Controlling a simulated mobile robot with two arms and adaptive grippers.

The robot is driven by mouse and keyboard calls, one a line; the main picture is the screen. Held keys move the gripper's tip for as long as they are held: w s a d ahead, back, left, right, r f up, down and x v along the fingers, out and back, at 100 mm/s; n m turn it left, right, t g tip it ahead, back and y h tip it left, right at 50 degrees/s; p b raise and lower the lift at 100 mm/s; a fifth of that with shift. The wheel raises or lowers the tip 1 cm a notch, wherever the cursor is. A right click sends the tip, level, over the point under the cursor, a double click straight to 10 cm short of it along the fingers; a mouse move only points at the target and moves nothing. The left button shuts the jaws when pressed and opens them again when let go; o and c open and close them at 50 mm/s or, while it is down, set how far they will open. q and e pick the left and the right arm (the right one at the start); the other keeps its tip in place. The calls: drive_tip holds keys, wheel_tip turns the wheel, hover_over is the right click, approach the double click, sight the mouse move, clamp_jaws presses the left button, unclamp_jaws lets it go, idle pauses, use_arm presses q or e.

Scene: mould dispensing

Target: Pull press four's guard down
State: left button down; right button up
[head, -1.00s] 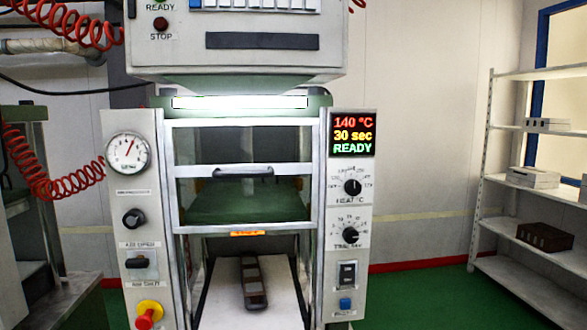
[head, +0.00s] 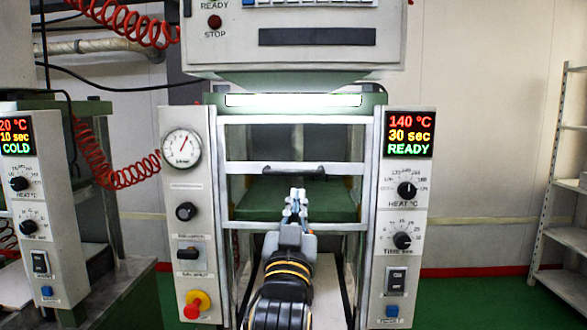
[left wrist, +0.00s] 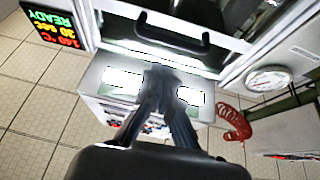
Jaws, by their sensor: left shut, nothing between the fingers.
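Press four's guard (head: 250,120) is a white-framed clear panel in the middle of the head view. It stands raised, with the press opening below its lower bar. Its black handle (head: 294,170) runs across the panel, and it also shows near the top of the left wrist view (left wrist: 172,36). My left gripper (head: 296,194) is shut and empty in front of the guard. Its tips appear just below the handle in the head view, with a gap between them in the wrist view (left wrist: 163,72). My arm hides the middle of the opening. My right gripper is not seen.
The display (head: 409,135) reads 140 °C, 30 sec, READY. A control box (head: 290,60) hangs above the guard. Side panels with a gauge (head: 181,149) and knobs flank it. Another press (head: 30,200) stands left, a shelf (head: 565,235) right.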

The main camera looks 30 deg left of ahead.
use_arm(q)
wheel_tip(320, 180, up, 4)
drive_tip(key=s+a+n+y, duration=0.1)
drive_tip(key=s+y, duration=0.1)
wheel_tip(320, 180, up, 4)
drive_tip(key=r+p, duration=0.1)
drive_tip(key=p, duration=0.4)
hover_over(287, 172)
drive_tip(key=s+d, duration=0.2)
drive_tip(key=s, duration=0.1)
drive_tip(key=f, duration=0.1)
drive_tip(key=w+f, duration=0.1)
drive_tip(key=f, duration=0.1)
drive_tip(key=f+p, duration=0.1)
drive_tip(key=shift+w+a+f, duration=0.15)
drive_tip(key=shift+a+f, duration=0.2)
drive_tip(key=shift+f, duration=0.1)
